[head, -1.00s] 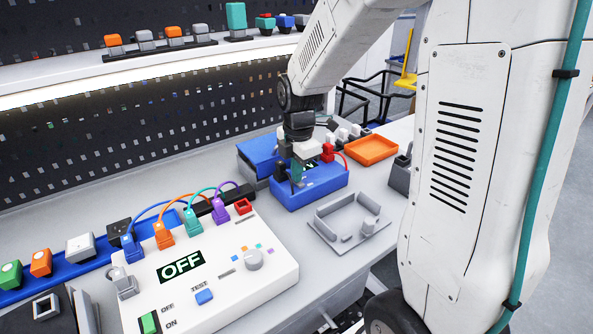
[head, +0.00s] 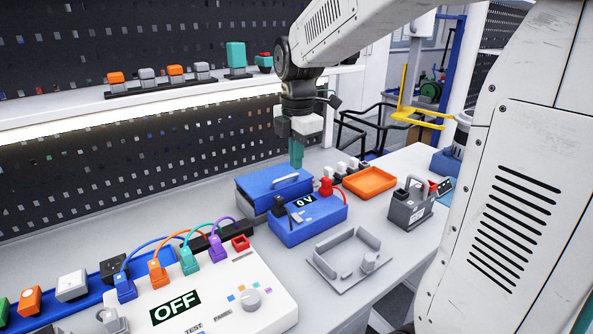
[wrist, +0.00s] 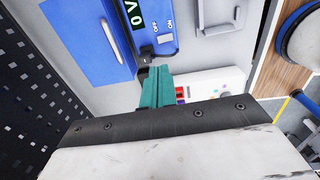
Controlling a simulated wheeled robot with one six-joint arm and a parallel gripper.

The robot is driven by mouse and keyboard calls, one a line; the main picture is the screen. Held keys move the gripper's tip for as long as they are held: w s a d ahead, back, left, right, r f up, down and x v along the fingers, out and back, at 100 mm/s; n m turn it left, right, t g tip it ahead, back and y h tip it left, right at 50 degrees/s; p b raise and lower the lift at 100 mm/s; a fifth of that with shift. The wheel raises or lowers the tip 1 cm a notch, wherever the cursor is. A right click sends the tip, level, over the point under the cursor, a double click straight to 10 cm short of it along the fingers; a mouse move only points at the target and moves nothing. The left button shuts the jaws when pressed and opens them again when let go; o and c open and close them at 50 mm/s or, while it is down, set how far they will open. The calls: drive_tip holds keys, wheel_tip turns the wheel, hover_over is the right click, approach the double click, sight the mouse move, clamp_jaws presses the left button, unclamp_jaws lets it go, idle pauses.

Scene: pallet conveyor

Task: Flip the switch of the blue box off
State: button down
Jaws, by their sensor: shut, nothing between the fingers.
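The blue box (head: 308,222) stands on the bench with a display (head: 305,201) reading 0 V. A red plug (head: 326,187) and a black plug (head: 279,206) are on its top. In the wrist view the blue box (wrist: 154,9) shows at the top, with OFF and ON labels beside a small light switch (wrist: 165,38). Which way the switch lies is too small to tell. My gripper (head: 297,164) has teal fingers, shut and empty, pointing down above and behind the box, apart from it. The gripper also shows in the wrist view (wrist: 155,88).
A blue case (head: 262,184) with a pale handle lies just behind the box. A grey fixture (head: 345,262) lies in front right, and an orange tray (head: 369,181) behind right. A white test panel (head: 235,312) reading OFF, with cables, is at front left. A grey device (head: 408,212) stands right.

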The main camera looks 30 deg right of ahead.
sight(295, 214)
drive_tip(key=shift+r, duration=0.1)
idle(0.3)
drive_tip(key=shift+s+d+r+t, duration=0.15)
drive_tip(key=shift+s+t, duration=0.25)
drive_tip(key=shift+s, duration=0.35)
drive_tip(key=f, duration=0.4)
drive_tip(key=w+f, duration=0.1)
drive_tip(key=f, duration=0.9)
drive_tip(key=shift+w, duration=0.35)
